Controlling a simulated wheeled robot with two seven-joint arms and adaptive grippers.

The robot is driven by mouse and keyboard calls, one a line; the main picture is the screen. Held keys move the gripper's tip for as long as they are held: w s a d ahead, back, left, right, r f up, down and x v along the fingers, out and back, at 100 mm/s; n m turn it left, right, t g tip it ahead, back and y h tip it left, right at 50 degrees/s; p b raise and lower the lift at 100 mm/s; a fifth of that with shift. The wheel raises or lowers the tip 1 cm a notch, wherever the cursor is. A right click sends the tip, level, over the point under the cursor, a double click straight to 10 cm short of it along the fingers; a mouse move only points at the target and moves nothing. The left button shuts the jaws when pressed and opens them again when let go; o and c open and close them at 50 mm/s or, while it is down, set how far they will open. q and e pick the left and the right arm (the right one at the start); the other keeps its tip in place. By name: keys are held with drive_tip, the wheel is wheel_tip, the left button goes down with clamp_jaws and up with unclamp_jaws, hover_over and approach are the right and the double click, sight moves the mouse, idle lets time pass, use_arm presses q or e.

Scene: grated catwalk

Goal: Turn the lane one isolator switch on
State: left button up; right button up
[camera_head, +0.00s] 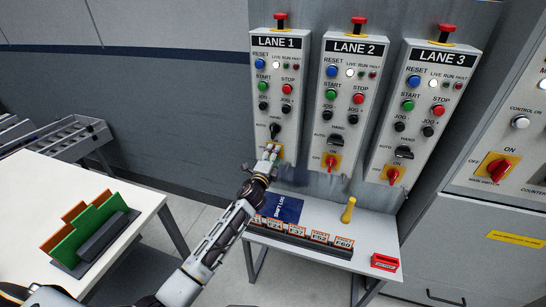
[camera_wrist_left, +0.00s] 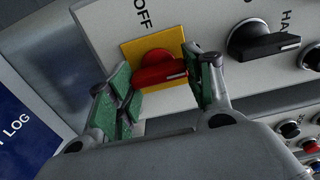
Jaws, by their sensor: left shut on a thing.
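The lane one isolator switch is a red knob (camera_wrist_left: 160,70) on a yellow plate (camera_wrist_left: 130,50), low on the LANE 1 panel (camera_head: 277,85). In the left wrist view the word OFF is above the plate; no ON word shows. The knob's handle lies roughly level there, one end toward the right-hand finger, not toward OFF. My left gripper (camera_wrist_left: 163,88) has its green-padded fingers on either side of the knob and is shut on it. In the head view my left gripper (camera_head: 270,155) hides most of this switch. My right gripper is not in view.
LANE 2 (camera_head: 350,90) and LANE 3 (camera_head: 422,105) panels stand to the right, then a grey cabinet with a main switch (camera_head: 496,167). The bench below holds a blue log (camera_head: 285,208), a tag rack (camera_head: 300,240), a yellow-handled object (camera_head: 348,210) and a red block (camera_head: 385,262).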

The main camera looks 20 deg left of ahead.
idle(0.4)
use_arm(q)
drive_tip(key=o, duration=1)
drive_tip(key=shift+s, duration=0.2)
drive_tip(key=shift+s+a, duration=0.2)
drive_tip(key=shift+s, duration=5.6)
